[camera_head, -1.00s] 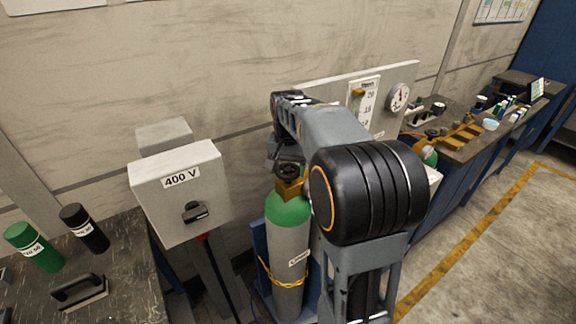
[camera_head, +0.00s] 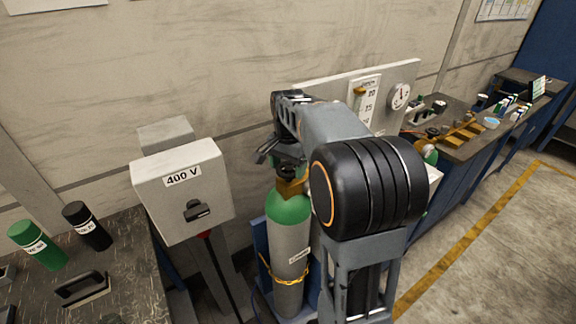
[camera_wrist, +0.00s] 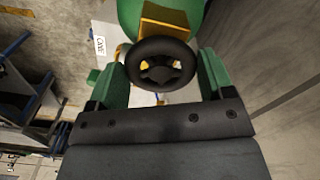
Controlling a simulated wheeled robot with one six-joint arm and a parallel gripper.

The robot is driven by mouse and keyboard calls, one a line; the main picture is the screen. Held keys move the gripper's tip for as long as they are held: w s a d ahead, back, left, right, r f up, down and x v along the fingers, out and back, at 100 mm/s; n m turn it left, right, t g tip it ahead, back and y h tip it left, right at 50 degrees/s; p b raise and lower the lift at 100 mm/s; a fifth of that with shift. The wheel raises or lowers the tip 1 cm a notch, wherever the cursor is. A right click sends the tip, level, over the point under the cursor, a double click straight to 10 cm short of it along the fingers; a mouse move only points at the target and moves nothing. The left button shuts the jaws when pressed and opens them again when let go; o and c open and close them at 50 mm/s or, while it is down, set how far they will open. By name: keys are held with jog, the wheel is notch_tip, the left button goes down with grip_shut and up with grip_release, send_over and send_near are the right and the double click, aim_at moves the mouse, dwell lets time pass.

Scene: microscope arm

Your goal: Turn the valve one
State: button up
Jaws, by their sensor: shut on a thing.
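The valve is a black handwheel (camera_wrist: 161,64) on a brass fitting (camera_wrist: 166,20), centred in the wrist view. In the head view the fitting (camera_head: 291,187) sits on top of a grey gas cylinder with a green shoulder (camera_head: 288,210). My gripper (camera_wrist: 160,70) has one green-padded finger on each side of the handwheel and is shut on it. In the head view my gripper (camera_head: 283,160) is at the top of the cylinder, and my arm hides part of the valve.
A grey box marked 400 V (camera_head: 182,190) with a black switch stands left of the cylinder. A panel with a round gauge (camera_head: 400,96) is behind my arm. A bench (camera_head: 462,150) with small items is at right. A dark table (camera_head: 130,270) holds bottles at left.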

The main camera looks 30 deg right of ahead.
aim_at(288, 168)
jog(key=o, duration=0.9)
jog(key=shift+r, duration=0.1)
notch_tip(288, 168, up, 14)
jog(key=shift+f, duration=0.15)
dwell(0.6)
